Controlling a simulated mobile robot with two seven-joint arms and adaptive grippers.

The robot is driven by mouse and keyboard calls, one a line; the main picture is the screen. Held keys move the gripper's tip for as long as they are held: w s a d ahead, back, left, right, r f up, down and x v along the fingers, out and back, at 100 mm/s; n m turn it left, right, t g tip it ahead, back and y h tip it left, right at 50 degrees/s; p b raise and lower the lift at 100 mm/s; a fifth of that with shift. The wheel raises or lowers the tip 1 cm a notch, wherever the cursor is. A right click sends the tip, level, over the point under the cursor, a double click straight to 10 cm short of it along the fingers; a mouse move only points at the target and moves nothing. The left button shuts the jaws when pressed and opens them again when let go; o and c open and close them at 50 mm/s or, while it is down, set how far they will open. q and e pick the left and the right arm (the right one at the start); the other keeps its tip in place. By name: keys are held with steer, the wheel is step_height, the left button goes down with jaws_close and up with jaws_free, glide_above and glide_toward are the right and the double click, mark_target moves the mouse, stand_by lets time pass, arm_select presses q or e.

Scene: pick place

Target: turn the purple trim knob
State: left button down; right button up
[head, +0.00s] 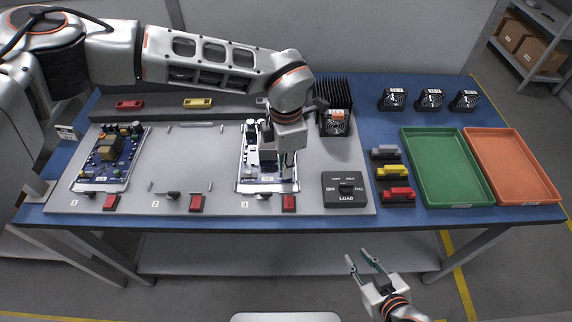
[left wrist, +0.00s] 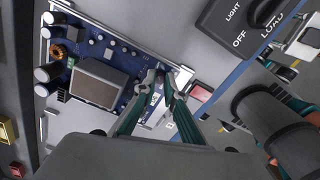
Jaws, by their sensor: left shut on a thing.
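My left gripper (head: 288,176) reaches down onto the blue circuit board (head: 252,180) in bay 3, at the board's right front part. The board also shows in the left wrist view (left wrist: 118,50), with a large grey block, black capacitors and a copper coil on it. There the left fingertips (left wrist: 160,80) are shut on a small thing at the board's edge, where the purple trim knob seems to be. The fingers hide it almost wholly, and its purple colour is not clear. My right gripper (head: 361,260) is open and empty, in front of the table.
A second circuit board (head: 108,158) sits in bay 1; bay 2 is empty. Red switches (head: 289,203) line the panel's front edge. A black LOAD switch box (head: 346,190) stands right of bay 3. Further right are a green tray (head: 408,138) and an orange tray (head: 533,198).

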stand_by(0.3)
arm_select(q)
steer(key=c, duration=2.1)
jaws_free()
step_height(320, 180, up, 12)
